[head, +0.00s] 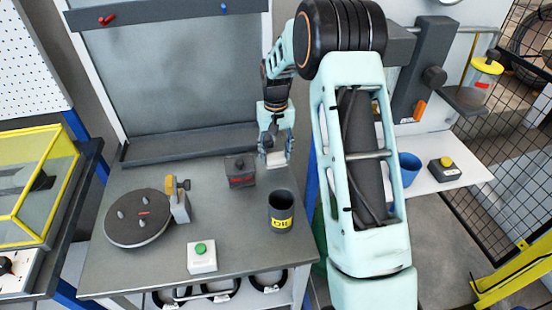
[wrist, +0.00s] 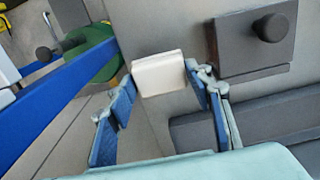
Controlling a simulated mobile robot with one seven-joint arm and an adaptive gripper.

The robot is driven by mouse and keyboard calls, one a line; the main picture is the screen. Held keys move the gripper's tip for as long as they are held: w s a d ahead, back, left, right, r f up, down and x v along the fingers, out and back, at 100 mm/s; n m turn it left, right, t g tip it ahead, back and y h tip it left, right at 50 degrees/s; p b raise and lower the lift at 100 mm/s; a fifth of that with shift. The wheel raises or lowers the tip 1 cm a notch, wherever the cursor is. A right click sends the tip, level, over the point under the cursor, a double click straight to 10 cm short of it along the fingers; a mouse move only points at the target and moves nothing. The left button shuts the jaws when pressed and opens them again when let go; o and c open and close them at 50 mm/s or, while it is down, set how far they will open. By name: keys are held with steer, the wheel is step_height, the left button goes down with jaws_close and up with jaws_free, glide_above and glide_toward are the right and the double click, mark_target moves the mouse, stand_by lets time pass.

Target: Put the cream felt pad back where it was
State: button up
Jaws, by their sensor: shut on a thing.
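The cream felt pad (head: 276,159) is a small pale block below my gripper (head: 275,146) at the table's back right in the head view. In the wrist view the pad (wrist: 159,74) sits between the two blue fingertips of my gripper (wrist: 160,82), which are shut on its sides. The pad is over the grey table (head: 240,255) near its right edge. How high it is above the top, if at all, I cannot tell.
A dark knobbed block (head: 240,172) stands just left of the pad. A dark cup (head: 281,212) with a yellow label stands nearer. A round dark plate with pegs (head: 139,232), an upright tool (head: 180,203) and a green-button box (head: 201,257) are further left.

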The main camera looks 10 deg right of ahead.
mark_target(276, 155)
steer(key=shift+w+f, duration=0.2)
steer(key=shift+f, duration=0.1)
steer(key=shift+w+d+f, duration=0.1)
steer(key=shift+w+f, duration=0.05)
steer(key=shift+f, duration=1.45)
steer(key=shift+f, duration=0.2)
steer(key=o, duration=1.1)
step_height(276, 155, up, 12)
steer(key=shift+r+b, duration=0.2)
steer(key=shift+b, duration=0.15)
